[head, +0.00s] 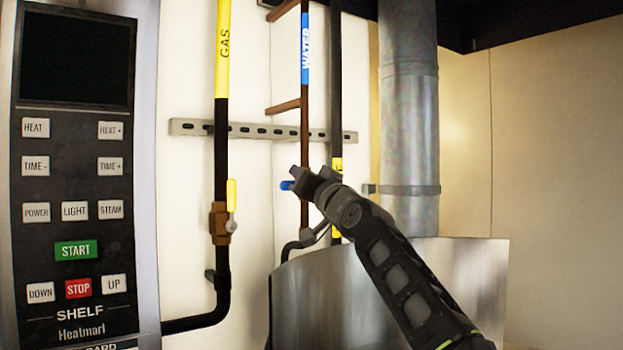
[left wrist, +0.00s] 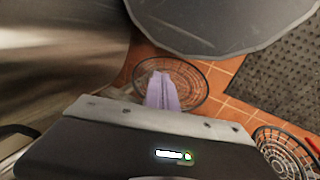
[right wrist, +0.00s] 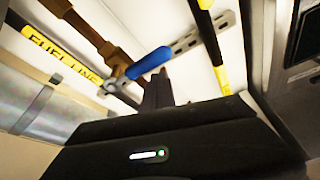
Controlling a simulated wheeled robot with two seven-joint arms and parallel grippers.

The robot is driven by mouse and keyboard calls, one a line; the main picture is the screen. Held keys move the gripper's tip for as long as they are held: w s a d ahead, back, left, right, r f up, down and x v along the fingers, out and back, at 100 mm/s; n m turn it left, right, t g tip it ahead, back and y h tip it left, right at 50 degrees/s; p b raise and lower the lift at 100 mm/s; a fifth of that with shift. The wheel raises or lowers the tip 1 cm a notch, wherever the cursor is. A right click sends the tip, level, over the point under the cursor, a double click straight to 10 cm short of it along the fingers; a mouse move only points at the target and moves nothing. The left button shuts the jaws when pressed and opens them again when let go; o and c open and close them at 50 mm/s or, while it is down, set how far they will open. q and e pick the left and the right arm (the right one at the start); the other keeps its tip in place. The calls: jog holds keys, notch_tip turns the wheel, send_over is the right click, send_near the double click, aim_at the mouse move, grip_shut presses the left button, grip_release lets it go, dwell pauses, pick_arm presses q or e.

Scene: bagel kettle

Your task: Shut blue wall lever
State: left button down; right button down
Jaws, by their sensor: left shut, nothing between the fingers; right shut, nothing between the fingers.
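The blue wall lever (head: 287,185) shows as a short blue end just left of my right gripper in the head view. In the right wrist view the blue lever (right wrist: 150,62) sticks out at an angle to the brown water pipe (right wrist: 88,34). My right gripper (head: 300,174) is shut and empty, with its fingertips right beside the lever. In the right wrist view its fingers (right wrist: 157,90) end just below the lever; I cannot tell if they touch. The gripper hides the valve body in the head view. My left gripper (left wrist: 162,92) is shut and empty, seen only in its wrist view.
A gas pipe (head: 222,150) with a yellow lever (head: 232,195) stands left of the water pipe (head: 304,115). A control panel (head: 75,180) fills the left. A metal kettle wall (head: 310,300) stands below. Wire baskets (left wrist: 198,82) are on the tiled floor under my left gripper.

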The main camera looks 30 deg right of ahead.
jog(key=shift+a+f+b, duration=0.1)
jog(key=shift+f+b, duration=0.2)
jog(key=shift+f, duration=0.2)
jog(key=shift+f, duration=0.25)
notch_tip(320, 180, up, 5)
jog(key=p, duration=0.4)
jog(key=b+v, duration=0.7)
jog(key=v, duration=0.3)
jog(key=shift+d+f+b, duration=0.25)
jog(key=shift+d+b, duration=0.15)
jog(key=shift+d, duration=0.25)
jog(key=shift+s, duration=0.1)
